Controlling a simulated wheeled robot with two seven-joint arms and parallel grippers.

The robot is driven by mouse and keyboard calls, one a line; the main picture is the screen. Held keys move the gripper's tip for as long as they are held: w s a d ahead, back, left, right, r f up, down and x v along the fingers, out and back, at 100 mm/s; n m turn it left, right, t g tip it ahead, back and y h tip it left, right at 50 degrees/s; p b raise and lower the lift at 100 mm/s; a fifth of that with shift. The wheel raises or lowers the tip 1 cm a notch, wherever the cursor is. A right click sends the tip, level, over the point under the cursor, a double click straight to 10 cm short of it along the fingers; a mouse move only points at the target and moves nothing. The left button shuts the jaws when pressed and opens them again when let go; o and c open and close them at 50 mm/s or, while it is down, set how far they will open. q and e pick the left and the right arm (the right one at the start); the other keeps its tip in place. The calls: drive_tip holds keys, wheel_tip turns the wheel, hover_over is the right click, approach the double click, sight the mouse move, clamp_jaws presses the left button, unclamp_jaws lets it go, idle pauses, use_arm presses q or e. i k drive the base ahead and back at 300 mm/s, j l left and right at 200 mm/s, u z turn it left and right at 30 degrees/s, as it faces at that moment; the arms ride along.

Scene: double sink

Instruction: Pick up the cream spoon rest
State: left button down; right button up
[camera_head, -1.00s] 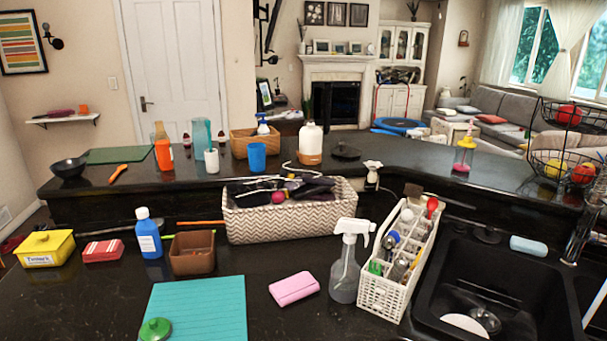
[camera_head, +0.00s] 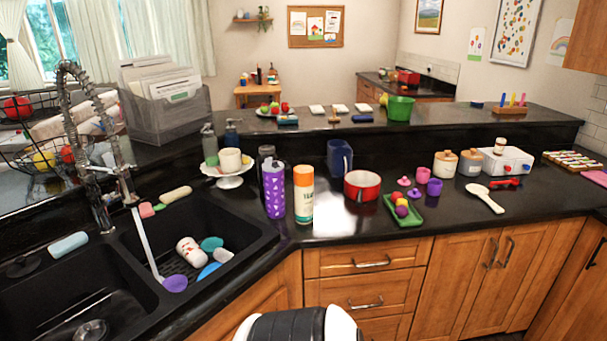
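The cream spoon rest (camera_head: 484,197) lies on the black counter at the right. It is shaped like a large spoon, with its round bowl at the upper left and its handle toward the lower right. Nothing covers it. Neither of my grippers is in view; only a black and white part of my own body shows at the bottom centre, well away from the spoon rest.
A green tray (camera_head: 404,212) and a red pot (camera_head: 362,186) stand left of the spoon rest. Behind it are lidded jars (camera_head: 471,163), a white box (camera_head: 507,162) and a red item (camera_head: 505,183). The counter in front is clear. The double sink (camera_head: 195,250) is at the left.

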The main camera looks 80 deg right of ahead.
sight(481, 192)
drive_tip(key=z, duration=3.95)
drive_tip(key=i+u, duration=0.1)
drive_tip(key=u, duration=0.3)
drive_tip(key=i+l+u, duration=0.1)
drive_tip(key=u, duration=0.3)
drive_tip(key=l+u, duration=0.2)
drive_tip(key=u, duration=0.15)
drive_tip(key=i+l+u, duration=0.1)
drive_tip(key=u, duration=0.3)
